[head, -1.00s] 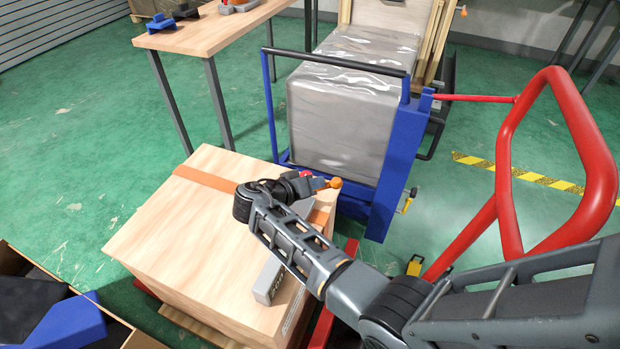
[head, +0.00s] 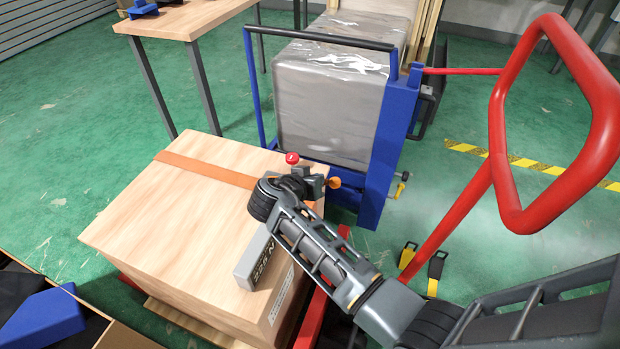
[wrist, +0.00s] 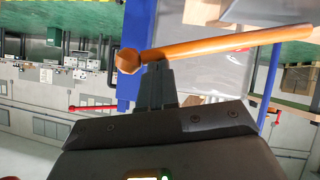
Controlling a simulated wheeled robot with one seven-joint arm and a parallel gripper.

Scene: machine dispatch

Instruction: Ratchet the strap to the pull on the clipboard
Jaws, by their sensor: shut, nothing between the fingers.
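An orange strap (head: 205,168) runs across the top of a wooden crate (head: 165,215). The ratchet's orange lever (wrist: 225,43) ends in an orange knob (wrist: 128,61), which also shows in the head view (head: 334,182). A red knob (head: 291,158) shows near the strap, beside my wrist. My gripper (wrist: 156,72) is shut and empty, its fingertips against or very close to the lever just beside the knob. A grey box with a dark lettered face (head: 255,262) sits on the crate's front edge, partly behind my arm; its reading is illegible. I see no clipboard.
A blue trolley (head: 376,150) with a wrapped grey load (head: 325,110) stands behind the crate. A red handle frame (head: 497,160) rises at right, near my arm. A wooden table (head: 195,18) stands back left; an open carton (head: 125,335) is front left.

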